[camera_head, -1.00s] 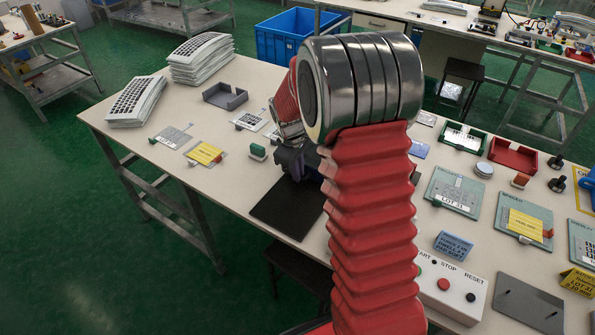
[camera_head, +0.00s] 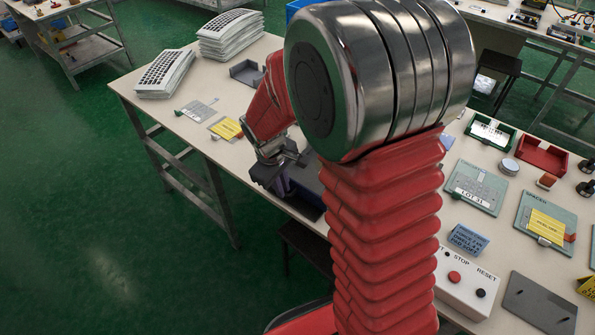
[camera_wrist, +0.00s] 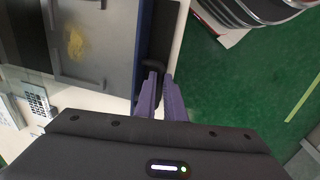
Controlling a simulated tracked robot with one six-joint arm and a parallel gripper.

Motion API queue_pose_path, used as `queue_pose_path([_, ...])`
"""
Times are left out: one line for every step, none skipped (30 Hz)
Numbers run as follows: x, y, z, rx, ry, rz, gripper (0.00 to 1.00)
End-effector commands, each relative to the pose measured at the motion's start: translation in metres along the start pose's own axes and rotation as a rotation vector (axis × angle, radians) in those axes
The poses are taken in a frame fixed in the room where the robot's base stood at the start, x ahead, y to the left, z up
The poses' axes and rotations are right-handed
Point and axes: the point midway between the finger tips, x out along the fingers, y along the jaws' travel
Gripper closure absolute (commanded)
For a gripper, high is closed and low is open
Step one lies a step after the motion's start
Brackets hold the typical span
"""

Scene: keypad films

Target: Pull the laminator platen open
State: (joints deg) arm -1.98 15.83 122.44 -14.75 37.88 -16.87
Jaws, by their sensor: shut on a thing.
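In the wrist view, a grey platen (camera_wrist: 97,38) with a yellowish patch fills the upper left, beside a dark blue edge. A dark handle (camera_wrist: 154,65) stands at its right side. My gripper (camera_wrist: 158,82) has its purple fingers shut on this handle. In the head view, my gripper (camera_head: 276,181) is low over the front edge of the bench. My red arm hides most of the laminator there, and how far the platen is out cannot be told.
The bench (camera_head: 175,128) carries keypad stacks (camera_head: 228,38), a yellow-labelled card (camera_head: 226,129) and a button box (camera_head: 463,286) to the right. Green floor (camera_head: 110,240) is clear in front. A dark stool (camera_head: 308,243) stands under the bench.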

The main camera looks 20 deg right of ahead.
Motion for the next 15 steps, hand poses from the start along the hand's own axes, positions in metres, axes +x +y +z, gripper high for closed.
queue_pose_path([-0.003,-0.013,-0.001,-0.005,0.002,0.0,1.0])
queue_pose_path([-0.004,-0.019,-0.001,-0.005,0.002,0.0,1.0])
queue_pose_path([-0.005,-0.027,-0.001,-0.004,0.002,0.0,1.0])
queue_pose_path([-0.006,-0.032,-0.001,-0.004,0.002,0.0,1.0])
queue_pose_path([-0.007,-0.038,-0.002,-0.003,0.002,0.0,1.0])
queue_pose_path([-0.008,-0.044,-0.001,-0.003,0.002,0.0,1.0])
queue_pose_path([-0.009,-0.048,-0.002,-0.002,0.002,0.0,1.0])
queue_pose_path([-0.01,-0.052,-0.002,-0.002,0.003,0.0,1.0])
queue_pose_path([-0.011,-0.056,-0.002,-0.002,0.003,0.0,1.0])
queue_pose_path([-0.011,-0.059,-0.002,-0.001,0.003,0.0,1.0])
queue_pose_path([-0.012,-0.062,-0.002,0.0,0.003,0.0,1.0])
queue_pose_path([-0.012,-0.065,-0.002,-0.001,0.002,0.0,1.0])
queue_pose_path([-0.012,-0.067,-0.002,0.0,0.002,0.0,1.0])
queue_pose_path([-0.013,-0.068,-0.002,0.0,0.002,0.0,1.0])
queue_pose_path([-0.013,-0.07,-0.002,0.001,0.002,0.0,1.0])
